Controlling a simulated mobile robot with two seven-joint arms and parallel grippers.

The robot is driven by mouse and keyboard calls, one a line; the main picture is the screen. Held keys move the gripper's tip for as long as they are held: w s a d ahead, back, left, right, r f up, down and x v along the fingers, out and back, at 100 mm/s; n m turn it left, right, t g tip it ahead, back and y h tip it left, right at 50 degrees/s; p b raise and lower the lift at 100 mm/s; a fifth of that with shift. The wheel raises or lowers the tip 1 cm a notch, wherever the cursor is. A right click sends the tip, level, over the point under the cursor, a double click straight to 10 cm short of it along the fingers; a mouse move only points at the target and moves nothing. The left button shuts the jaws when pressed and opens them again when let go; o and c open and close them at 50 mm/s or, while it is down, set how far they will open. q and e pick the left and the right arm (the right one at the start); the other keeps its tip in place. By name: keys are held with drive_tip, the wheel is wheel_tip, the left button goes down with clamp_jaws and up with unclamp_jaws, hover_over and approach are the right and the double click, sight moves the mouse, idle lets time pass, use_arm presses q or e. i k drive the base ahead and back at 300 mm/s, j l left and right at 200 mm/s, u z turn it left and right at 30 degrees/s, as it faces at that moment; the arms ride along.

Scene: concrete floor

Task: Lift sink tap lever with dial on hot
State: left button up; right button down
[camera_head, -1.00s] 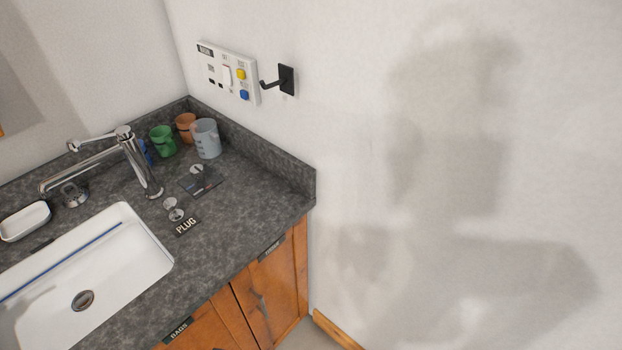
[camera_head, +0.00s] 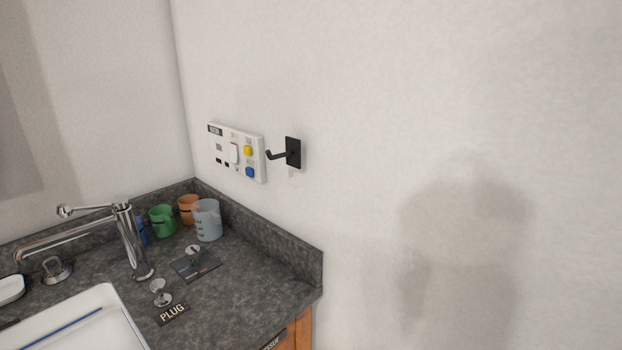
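The chrome sink tap (camera_head: 132,242) stands on the dark stone counter at the left, its spout reaching left over the sink side. Its lever (camera_head: 86,210) extends left from the top of the tap body and ends in a round knob. A dial (camera_head: 192,252) with a small metal knob sits on a dark plate with blue and red marks, right of the tap. Its exact setting is too small to tell. Neither of my grippers is in view.
A PLUG knob (camera_head: 160,292) stands in front of the dial. Green (camera_head: 162,221), orange (camera_head: 188,208) and grey (camera_head: 207,220) cups stand at the back corner. The white sink (camera_head: 92,325) is lower left. A switch panel (camera_head: 237,152) and black hook (camera_head: 292,152) are on the wall.

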sight(64, 210)
drive_tip(key=k+u, duration=0.1)
drive_tip(key=u, duration=0.65)
drive_tip(key=k+j+u, duration=0.1)
drive_tip(key=u, duration=0.3)
